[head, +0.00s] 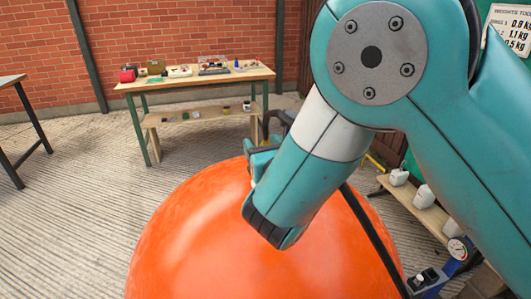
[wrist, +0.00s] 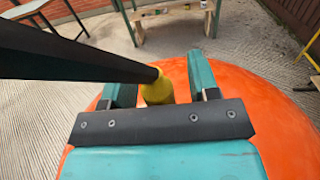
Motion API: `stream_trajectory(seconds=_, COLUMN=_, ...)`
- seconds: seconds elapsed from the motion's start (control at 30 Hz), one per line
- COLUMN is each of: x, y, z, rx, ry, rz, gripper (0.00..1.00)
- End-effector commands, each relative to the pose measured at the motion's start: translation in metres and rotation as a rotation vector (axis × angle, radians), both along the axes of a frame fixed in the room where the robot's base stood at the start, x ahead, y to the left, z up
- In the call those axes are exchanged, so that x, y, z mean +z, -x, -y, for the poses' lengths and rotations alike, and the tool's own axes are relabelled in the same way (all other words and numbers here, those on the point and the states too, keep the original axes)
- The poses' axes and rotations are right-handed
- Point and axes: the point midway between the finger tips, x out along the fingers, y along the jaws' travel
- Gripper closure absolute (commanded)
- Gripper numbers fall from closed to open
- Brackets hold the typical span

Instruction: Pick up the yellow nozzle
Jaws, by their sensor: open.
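The yellow nozzle (wrist: 158,90) shows in the wrist view at the end of a thick black tube (wrist: 75,55) that comes in from the left. My gripper (wrist: 160,66) is open, with one teal finger on each side of the nozzle in the picture. A gap shows on both sides of it. The nozzle's lower end is hidden behind the dark plate of my gripper. I cannot tell whether the nozzle is at the depth of the fingertips. In the head view my gripper (head: 264,148) is partly hidden by my arm, and the nozzle is not visible.
A large orange rounded surface (head: 200,240) lies below my gripper. A workbench (head: 200,80) with small items stands at the back. At right are a low bench (head: 410,205) with white containers and a blue device with a gauge (head: 457,249).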

Motion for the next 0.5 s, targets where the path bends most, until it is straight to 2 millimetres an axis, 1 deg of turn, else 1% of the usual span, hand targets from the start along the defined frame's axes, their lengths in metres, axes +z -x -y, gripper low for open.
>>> stream_trajectory(seconds=0.1, x=-0.0006, y=0.0003, z=0.0001, rx=0.0, ry=0.0, rz=0.0, gripper=0.45)
stream_trajectory(seconds=0.13, x=-0.0006, y=0.0003, z=0.0001, rx=0.0, ry=0.0, rz=0.0, gripper=0.49)
stream_trajectory(seconds=0.33, x=-0.0005, y=0.0004, z=0.0001, rx=0.0, ry=0.0, rz=0.0, gripper=0.95)
stream_trajectory(seconds=0.37, x=-0.0005, y=0.0005, z=0.0002, rx=0.0, ry=0.0, rz=0.0, gripper=0.99)
stream_trajectory(seconds=0.4, x=-0.0003, y=0.0005, z=0.0002, rx=0.0, ry=0.0, rz=0.0, gripper=1.0)
stream_trajectory(seconds=0.5, x=-0.0003, y=0.0005, z=0.0002, rx=0.0, ry=0.0, rz=0.0, gripper=1.0)
